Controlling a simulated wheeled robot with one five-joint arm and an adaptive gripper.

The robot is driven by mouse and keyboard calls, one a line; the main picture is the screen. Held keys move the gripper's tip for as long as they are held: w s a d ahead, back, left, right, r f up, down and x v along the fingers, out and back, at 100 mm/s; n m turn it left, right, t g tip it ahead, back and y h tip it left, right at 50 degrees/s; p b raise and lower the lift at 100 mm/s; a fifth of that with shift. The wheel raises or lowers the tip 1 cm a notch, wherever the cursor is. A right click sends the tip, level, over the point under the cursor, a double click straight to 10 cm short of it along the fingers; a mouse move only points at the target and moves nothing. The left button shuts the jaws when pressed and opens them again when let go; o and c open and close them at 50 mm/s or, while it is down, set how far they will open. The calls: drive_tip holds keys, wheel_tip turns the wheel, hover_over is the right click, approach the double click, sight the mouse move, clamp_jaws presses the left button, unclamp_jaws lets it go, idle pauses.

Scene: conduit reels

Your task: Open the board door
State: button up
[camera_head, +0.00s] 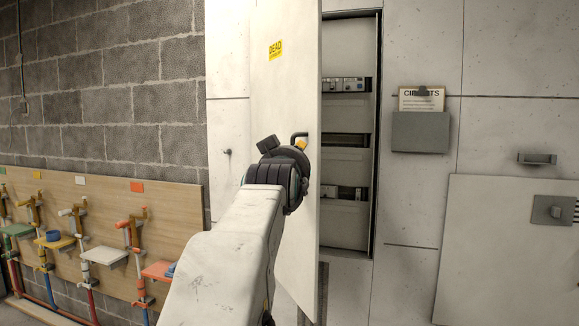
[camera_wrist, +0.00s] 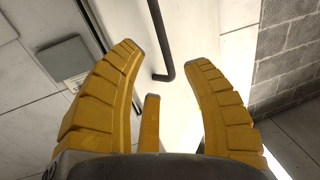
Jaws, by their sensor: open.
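The board door (camera_head: 285,75) is a tall white panel with a yellow "DEAD" label (camera_head: 275,50). It stands swung out from the board (camera_head: 347,120), whose inside shows to its right. A black bent handle (camera_head: 299,136) sticks out from the door near its right edge. My gripper (camera_head: 299,146) is just below the handle in the head view, mostly hidden behind my wrist. In the wrist view my yellow fingers (camera_wrist: 166,57) are spread, with the bar handle (camera_wrist: 163,40) showing between their tips.
A grey holder (camera_head: 420,132) with a "CIRCUITS" sheet hangs on the wall right of the board. A white panel (camera_head: 505,245) stands at lower right. A wooden board (camera_head: 85,215) with coloured pipes and shelves runs along the block wall at left.

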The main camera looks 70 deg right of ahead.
drive_tip(key=shift+v, duration=2.35)
drive_tip(key=shift+c, duration=0.3)
